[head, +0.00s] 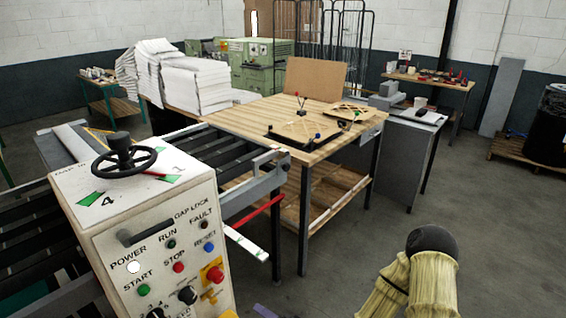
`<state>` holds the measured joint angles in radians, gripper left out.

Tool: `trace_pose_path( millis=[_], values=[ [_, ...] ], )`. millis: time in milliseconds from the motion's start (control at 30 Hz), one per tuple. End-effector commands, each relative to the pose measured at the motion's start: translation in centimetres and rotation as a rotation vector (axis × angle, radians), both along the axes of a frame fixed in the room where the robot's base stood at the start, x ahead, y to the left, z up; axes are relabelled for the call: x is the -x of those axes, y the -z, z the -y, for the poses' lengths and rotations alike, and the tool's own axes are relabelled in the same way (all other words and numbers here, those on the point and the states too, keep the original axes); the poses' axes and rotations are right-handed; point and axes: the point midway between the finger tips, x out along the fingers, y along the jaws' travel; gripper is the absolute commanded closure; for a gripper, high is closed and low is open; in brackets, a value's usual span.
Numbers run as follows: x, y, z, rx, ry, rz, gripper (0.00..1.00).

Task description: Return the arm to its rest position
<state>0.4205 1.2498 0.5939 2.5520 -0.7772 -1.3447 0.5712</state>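Part of my own arm (432,278) shows at the bottom right of the head view, with a pale yellow ribbed cover and a dark rounded joint on top. It is bent, and its lower parts run out of the bottom edge. My gripper is not in view, so I cannot see its fingers or whether it holds anything. The visible part of my arm stands over open floor, apart from the wooden table in the picture.
A machine control box (150,225) with buttons and a black handwheel (124,160) stands close at left, beside a roller conveyor (205,155). A wooden table (235,122) stands at centre. A grey cabinet (395,160) adjoins it. Floor (500,230) is clear at right.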

Motion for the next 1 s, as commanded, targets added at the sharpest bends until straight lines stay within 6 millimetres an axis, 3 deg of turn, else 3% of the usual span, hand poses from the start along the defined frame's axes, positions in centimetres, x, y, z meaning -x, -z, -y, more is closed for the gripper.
trace_pose_path(
  millis=[167, 300, 467, 667, 1000],
  values=[
    [0.1, 1.9, 1.1, 0.283, -0.097, 0.011, 0.45],
    [0.1, 3.1, 3.4, 0.539, -0.167, 0.002, 0.45],
    [-0.1, 3.2, 6.8, 0.798, -0.216, -0.025, 0.45],
    [0.1, 1.3, 11.6, 1.066, -0.242, -0.09, 0.45],
    [2.8, -5.3, 17.9, 1.332, -0.229, -0.26, 0.45]
  ],
)
